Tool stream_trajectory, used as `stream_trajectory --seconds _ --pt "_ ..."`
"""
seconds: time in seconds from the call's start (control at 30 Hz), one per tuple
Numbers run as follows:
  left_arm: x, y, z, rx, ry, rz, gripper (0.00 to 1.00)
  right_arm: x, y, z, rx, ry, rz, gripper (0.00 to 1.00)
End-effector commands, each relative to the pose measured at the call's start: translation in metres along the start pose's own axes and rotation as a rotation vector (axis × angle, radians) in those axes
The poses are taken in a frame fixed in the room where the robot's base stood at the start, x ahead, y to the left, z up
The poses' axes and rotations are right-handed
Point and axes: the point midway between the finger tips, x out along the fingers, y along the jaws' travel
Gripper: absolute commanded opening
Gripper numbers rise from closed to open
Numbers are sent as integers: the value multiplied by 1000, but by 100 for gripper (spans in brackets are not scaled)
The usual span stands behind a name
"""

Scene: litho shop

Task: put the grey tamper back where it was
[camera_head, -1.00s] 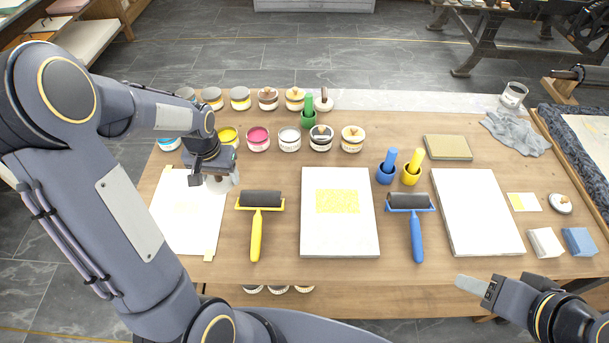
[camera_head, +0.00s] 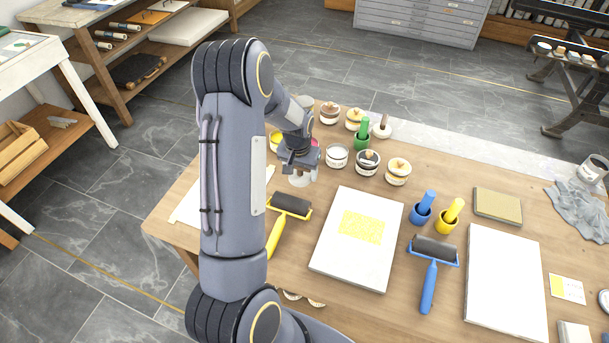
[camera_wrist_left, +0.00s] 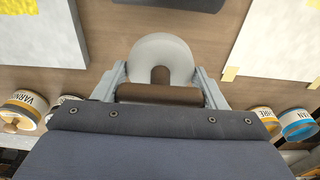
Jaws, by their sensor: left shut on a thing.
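My left gripper (camera_head: 300,163) is shut on the grey tamper (camera_head: 301,180) and holds it above the table, behind the yellow-handled roller. In the left wrist view the tamper's round grey base (camera_wrist_left: 162,48) shows beyond the fingers, with its dark brown handle (camera_wrist_left: 160,94) crosswise between them. The gripper and arm hide part of the tamper in the head view. A similar pale-based piece with a brown handle (camera_head: 382,127) stands at the back of the table, beside the green dauber. My right gripper is out of view.
Ink jars stand close behind the gripper, including a white one (camera_head: 337,156). The yellow roller (camera_head: 289,206) lies in front. A stone slab (camera_head: 355,245), blue roller (camera_head: 434,250) and blue and yellow daubers (camera_head: 422,208) are to the right. Bare wood shows between them.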

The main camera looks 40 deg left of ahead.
Motion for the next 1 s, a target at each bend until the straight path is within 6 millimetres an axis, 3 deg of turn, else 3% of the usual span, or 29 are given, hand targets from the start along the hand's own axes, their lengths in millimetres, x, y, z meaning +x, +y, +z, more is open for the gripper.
stream_trajectory --seconds 0.3,0.5,0.93,0.97,1.0 --pt "31 2 -20 -1 1 1 29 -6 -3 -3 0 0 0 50" --pt "57 2 -16 -1 -1 1 29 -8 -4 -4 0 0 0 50" --pt "65 2 -16 0 2 1 29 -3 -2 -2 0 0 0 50" --pt "64 2 -16 0 1 1 68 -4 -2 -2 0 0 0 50" --pt "63 2 -16 0 1 1 73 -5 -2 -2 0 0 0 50"
